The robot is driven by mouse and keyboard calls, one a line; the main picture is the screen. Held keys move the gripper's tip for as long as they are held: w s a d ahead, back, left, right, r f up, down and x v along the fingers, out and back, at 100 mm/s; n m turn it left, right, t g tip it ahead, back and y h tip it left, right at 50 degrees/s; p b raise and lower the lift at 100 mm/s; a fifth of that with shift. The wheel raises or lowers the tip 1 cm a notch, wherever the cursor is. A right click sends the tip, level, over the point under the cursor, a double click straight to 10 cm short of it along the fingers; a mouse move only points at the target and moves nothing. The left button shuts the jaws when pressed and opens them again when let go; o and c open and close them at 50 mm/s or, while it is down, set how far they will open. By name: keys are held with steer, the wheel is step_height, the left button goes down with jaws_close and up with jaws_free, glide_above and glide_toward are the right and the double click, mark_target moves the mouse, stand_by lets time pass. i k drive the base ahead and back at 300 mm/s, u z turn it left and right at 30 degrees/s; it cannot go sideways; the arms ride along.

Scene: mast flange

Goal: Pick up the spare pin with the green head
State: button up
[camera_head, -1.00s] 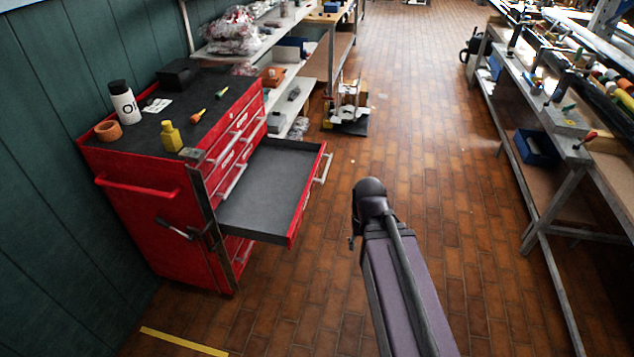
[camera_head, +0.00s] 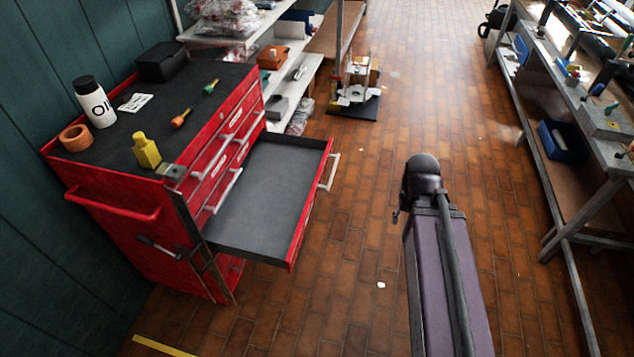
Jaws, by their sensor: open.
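The spare pin with the green head (camera_head: 210,87) lies on the dark top of the red tool cabinet (camera_head: 112,203), near its far right side. A similar pin with an orange head (camera_head: 181,118) lies nearer on the same top, apart from it. My arm rises at the lower right, over the floor and well right of the cabinet. My gripper does not show.
An open, empty drawer (camera_head: 262,205) juts from the cabinet toward the right. The cabinet top also holds a yellow bottle (camera_head: 146,151), a white bottle (camera_head: 94,103), an orange ring (camera_head: 76,138) and a black box (camera_head: 162,62). Workbenches stand at right; the floor between is mostly clear.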

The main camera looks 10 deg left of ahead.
mark_target(209, 88)
steer(key=u, duration=0.25)
steer(key=i, duration=0.9)
steer(key=u, duration=0.45)
